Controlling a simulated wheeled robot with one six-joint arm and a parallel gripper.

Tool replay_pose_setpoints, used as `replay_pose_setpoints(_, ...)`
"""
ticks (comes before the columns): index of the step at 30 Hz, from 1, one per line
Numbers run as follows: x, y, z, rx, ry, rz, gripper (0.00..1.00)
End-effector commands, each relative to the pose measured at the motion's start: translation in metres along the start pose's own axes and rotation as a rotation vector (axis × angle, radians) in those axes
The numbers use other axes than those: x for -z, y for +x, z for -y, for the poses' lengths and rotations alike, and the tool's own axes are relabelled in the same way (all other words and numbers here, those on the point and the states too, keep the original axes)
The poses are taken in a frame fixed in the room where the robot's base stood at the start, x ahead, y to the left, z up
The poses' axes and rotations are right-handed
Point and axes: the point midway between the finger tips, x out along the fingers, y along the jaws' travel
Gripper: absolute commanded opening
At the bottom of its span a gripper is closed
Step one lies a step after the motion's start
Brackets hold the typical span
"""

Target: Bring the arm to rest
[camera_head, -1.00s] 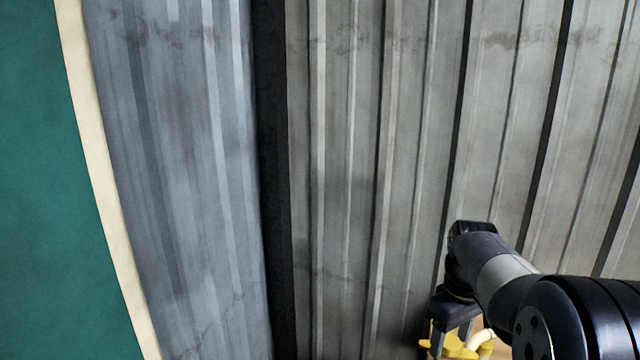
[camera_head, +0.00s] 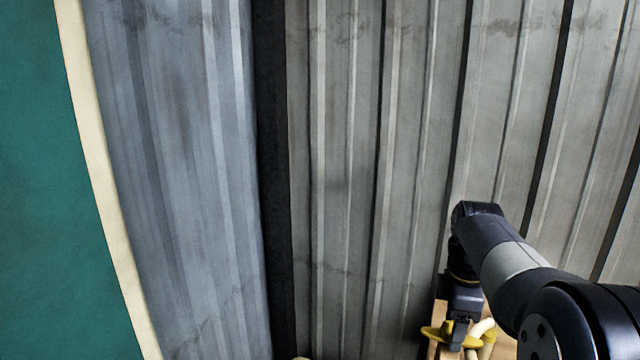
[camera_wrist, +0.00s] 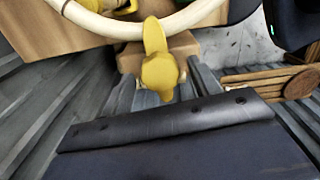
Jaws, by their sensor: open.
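In the head view my gripper (camera_head: 460,342) hangs at the end of my arm at the lower right, over the yellow fittings. In the wrist view my gripper (camera_wrist: 165,90) shows as two grey fingers standing apart, with no object clearly held between them. A yellow peg (camera_wrist: 160,72) appears between and beyond the fingers; I cannot tell whether they touch it. A cream curved rattan pole (camera_wrist: 95,24) runs behind the peg, and a cream piece also shows in the head view (camera_head: 484,327).
A wooden board (camera_head: 504,347) lies under the fittings, with a wooden block (camera_wrist: 185,48) by the peg. Brown rods (camera_wrist: 262,78) lie at the right in the wrist view. A ribbed grey metal wall (camera_head: 340,150) fills the background; a green surface (camera_head: 50,180) is at left.

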Motion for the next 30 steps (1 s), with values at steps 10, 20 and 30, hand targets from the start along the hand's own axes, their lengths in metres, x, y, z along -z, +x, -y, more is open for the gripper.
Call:
replay_pose_setpoints(10,0.0,0.002,0.0,-0.001,-0.27,0.0,0.59)
replay_pose_setpoints(20,0.0,-0.029,0.0,0.0,-0.27,0.0,0.59)
replay_pose_setpoints(30,0.0,-0.03,0.0,-0.001,-0.268,0.0,0.59)
